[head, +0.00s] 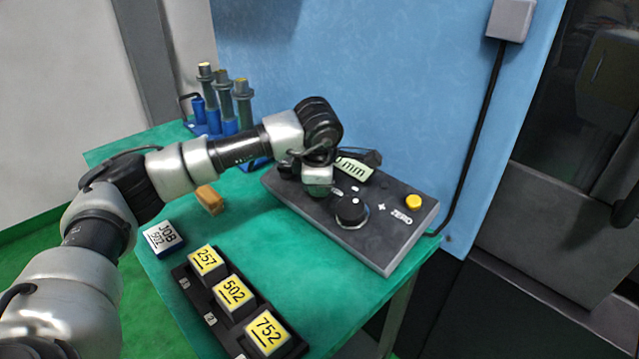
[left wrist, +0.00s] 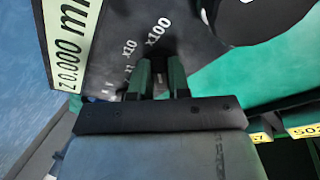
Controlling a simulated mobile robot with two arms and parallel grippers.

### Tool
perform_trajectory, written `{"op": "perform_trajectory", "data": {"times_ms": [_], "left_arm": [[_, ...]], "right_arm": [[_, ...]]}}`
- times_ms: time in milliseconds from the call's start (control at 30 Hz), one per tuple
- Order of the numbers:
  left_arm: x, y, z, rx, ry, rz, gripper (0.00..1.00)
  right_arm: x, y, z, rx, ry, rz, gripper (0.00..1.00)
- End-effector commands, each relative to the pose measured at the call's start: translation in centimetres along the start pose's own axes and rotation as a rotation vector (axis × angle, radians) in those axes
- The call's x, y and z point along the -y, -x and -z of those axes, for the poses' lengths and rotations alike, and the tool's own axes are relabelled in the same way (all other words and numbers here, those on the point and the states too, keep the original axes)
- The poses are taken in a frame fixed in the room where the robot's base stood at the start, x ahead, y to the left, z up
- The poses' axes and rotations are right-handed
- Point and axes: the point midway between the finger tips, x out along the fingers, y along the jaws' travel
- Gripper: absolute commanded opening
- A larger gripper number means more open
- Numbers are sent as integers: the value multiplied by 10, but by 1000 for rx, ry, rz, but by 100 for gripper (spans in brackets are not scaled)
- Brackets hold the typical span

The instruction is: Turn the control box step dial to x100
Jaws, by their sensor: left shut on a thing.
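The dark control box (head: 388,240) lies on the green table, with a lit readout (head: 355,170) ending in "0 mm". My left gripper (head: 318,182) is down on its left part, beside the large black knob (head: 350,210). In the left wrist view, the two fingers (left wrist: 160,76) are shut on the step dial, which they hide almost wholly. The white marks x10 (left wrist: 128,48) and x100 (left wrist: 158,31) show just beyond the fingertips. The x100 mark is nearly in line with the fingers. The dial's pointer cannot be made out. My right gripper is not in view.
A yellow button (head: 413,202) is on the box's right part. A black rack (head: 186,285) with blocks marked 257, 502 and 752, a JOB block (head: 163,238) and an orange-brown block (head: 209,199) are in front. Blue holders (head: 213,124) stand behind my arm.

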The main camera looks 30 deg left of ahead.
Motion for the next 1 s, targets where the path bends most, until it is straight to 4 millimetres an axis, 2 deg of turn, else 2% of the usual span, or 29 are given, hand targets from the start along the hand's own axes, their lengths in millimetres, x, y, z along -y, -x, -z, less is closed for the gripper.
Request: {"op": "perform_trajectory", "data": {"times_ms": [167,200,333,667,767,1000], "left_arm": [[0,0,0,0,-4,-1,0],[0,0,0,0,-4,-1,22],[0,0,0,0,-3,-1,42],[0,3,0,1,-1,-1,43],[-1,14,-1,3,-1,-2,43],[0,62,0,2,-3,-4,43]], "right_arm": [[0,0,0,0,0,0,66],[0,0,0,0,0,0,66],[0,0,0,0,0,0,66],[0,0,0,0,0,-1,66],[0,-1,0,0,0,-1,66],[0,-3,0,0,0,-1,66]]}}
